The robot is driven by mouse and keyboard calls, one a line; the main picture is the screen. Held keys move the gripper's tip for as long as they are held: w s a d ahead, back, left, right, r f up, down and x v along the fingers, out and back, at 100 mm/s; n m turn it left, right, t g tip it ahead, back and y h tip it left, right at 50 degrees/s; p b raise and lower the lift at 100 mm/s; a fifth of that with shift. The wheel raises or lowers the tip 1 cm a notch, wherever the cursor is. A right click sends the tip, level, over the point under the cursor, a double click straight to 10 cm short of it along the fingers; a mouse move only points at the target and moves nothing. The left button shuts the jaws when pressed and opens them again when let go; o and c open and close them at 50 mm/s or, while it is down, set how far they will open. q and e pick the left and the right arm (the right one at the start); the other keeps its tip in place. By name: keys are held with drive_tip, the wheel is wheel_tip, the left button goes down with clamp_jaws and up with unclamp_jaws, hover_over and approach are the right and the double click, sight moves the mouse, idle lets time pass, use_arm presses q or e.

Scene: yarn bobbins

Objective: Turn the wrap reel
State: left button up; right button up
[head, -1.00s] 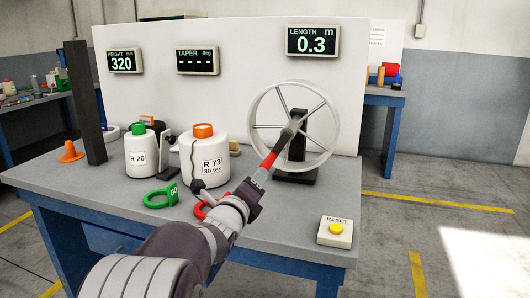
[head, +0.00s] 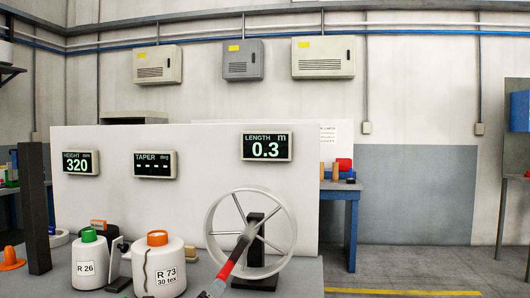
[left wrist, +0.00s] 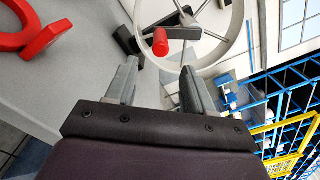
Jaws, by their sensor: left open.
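The wrap reel (head: 291,240) is a pale spoked wheel on a dark stand, with a crank and a red handle (head: 229,268). In the left wrist view, the red handle (left wrist: 161,42) is just beyond my fingertips, roughly in line with the gap between them. The reel's rim (left wrist: 240,40) curves behind it. My left gripper (left wrist: 160,70) is open and holds nothing. In the head view, my left gripper (head: 214,289) shows only partly at the bottom edge, below the handle. The length display (head: 266,146) reads 0.3. My right gripper is not in view.
A white R 73 bobbin (head: 158,268) and a smaller R 26 bobbin (head: 88,262) stand left of the reel. A dark post (head: 36,210) rises at far left. A red ring-shaped item (left wrist: 48,40) lies on the bench near my gripper. A white panel (head: 200,195) stands behind.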

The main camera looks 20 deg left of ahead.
sight(225, 273)
use_arm(q)
drive_tip(key=w+a+n+p, duration=0.1)
drive_tip(key=w+n+p, duration=0.2)
drive_tip(key=n+p, duration=0.4)
drive_tip(key=w+n+p, duration=0.4)
drive_tip(key=n+p, duration=0.2)
drive_tip(key=n, duration=0.1)
drive_tip(key=w+a+n+p, duration=0.1)
drive_tip(key=w+n+p, duration=0.3)
drive_tip(key=n+p, duration=0.3)
drive_tip(key=shift+w+a+n+p, duration=0.1)
drive_tip(key=shift+a+n+p, duration=0.25)
drive_tip(key=shift+n, duration=0.05)
drive_tip(key=shift+c, duration=0.4)
